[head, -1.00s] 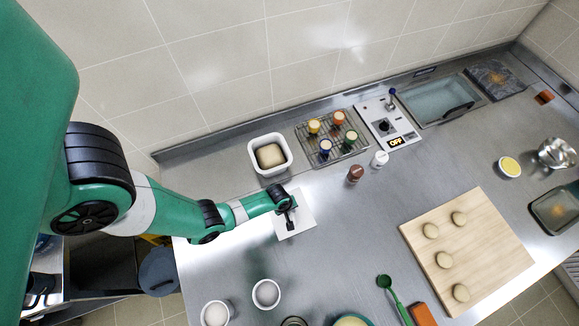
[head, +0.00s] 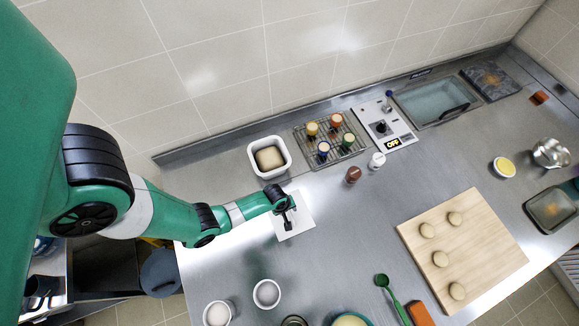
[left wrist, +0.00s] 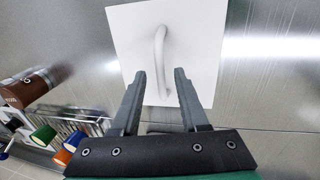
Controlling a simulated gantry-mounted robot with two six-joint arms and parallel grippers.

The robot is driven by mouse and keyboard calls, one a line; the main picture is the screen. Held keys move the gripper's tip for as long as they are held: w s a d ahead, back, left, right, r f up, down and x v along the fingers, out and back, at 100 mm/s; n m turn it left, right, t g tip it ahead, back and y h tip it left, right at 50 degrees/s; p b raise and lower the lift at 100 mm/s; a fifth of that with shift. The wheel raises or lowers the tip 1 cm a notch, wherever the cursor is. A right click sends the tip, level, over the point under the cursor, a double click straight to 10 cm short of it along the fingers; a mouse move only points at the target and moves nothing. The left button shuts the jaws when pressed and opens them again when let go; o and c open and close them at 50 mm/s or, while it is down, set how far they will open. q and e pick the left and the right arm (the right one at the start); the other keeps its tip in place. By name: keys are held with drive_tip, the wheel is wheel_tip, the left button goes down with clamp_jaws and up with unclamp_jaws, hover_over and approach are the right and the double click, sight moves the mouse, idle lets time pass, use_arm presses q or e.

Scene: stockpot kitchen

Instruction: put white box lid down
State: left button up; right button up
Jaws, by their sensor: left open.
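The white box lid (head: 301,222) is a flat white square on the steel counter, just in front of the white box (head: 283,166). In the left wrist view the lid (left wrist: 200,40) shows its curved white handle (left wrist: 160,55). My left gripper (head: 287,226) is over the lid. In the left wrist view its two fingers (left wrist: 160,88) are spread apart at the near end of the handle, with nothing clamped between them. The white box is uncovered and holds a pale, dough-like block (head: 269,158). My right gripper is not in view.
A wire rack (head: 331,139) with several coloured-top jars stands behind, right of the box. A brown bottle (head: 353,175) and a white shaker (head: 377,161) stand right of the lid. A wooden board (head: 465,245) with dough pieces lies further right. Two white cups (head: 267,293) stand in front.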

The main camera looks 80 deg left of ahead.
sight(290, 212)
use_arm(q)
drive_tip(key=r, duration=0.1)
drive_tip(key=r+p, duration=0.2)
drive_tip(key=shift+s, duration=0.25)
drive_tip(key=shift+f, duration=0.1)
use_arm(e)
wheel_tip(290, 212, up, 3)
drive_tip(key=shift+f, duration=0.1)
